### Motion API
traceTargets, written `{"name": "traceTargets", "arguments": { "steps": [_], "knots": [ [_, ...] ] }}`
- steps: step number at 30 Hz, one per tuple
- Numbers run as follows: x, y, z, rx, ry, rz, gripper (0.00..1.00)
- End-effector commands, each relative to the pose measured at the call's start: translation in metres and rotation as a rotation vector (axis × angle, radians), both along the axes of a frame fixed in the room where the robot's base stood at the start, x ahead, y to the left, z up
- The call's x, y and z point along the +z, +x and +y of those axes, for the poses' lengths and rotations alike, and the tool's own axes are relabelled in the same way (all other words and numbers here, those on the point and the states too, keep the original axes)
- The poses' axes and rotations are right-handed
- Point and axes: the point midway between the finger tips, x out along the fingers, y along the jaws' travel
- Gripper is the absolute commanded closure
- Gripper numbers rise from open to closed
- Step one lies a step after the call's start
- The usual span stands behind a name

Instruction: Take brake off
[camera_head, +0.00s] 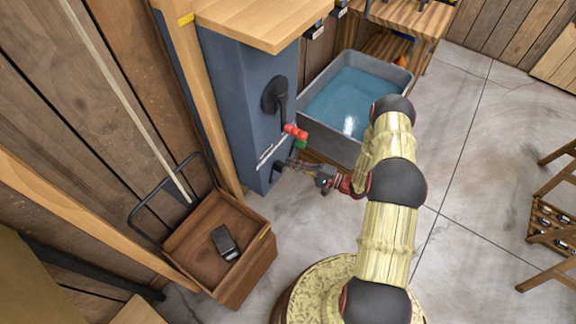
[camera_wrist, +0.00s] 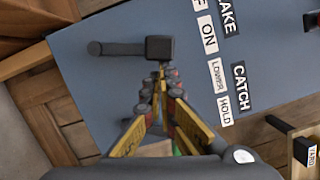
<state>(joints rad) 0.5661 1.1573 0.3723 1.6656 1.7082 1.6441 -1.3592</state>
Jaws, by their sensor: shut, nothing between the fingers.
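In the wrist view the panel (camera_wrist: 110,85) bears white labels (camera_wrist: 208,38) reading partly "AKE", with "ON" beneath, and "CATCH" with "LOWER" and "HOLD". A dark lever (camera_wrist: 125,48) with a square block at its right end lies on the panel, left of the brake label. My gripper (camera_wrist: 161,72) is shut and empty, its tips just below the block; I cannot tell whether they touch. In the head view my gripper (camera_head: 288,165) is at the panel's lower right, below a black crank (camera_head: 275,95) and a red grip (camera_head: 295,131).
A grey tub (camera_head: 312,130) of water stands right of the panel. A wooden box (camera_head: 190,240) with a dark block (camera_head: 225,242) inside is at lower left. A wooden counter (camera_head: 262,22) overhangs the panel. Open floor (camera_head: 470,150) lies to the right, before a wooden rack (camera_head: 555,230).

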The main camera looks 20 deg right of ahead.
Motion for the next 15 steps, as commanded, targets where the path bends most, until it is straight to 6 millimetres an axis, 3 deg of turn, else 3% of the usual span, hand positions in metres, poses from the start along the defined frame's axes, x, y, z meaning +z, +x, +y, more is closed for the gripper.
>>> {"name": "traceTargets", "arguments": {
  "steps": [15],
  "knots": [
    [0.027, -0.026, 0.03, 0.003, -0.386, -0.279, 1.0]
  ]
}}
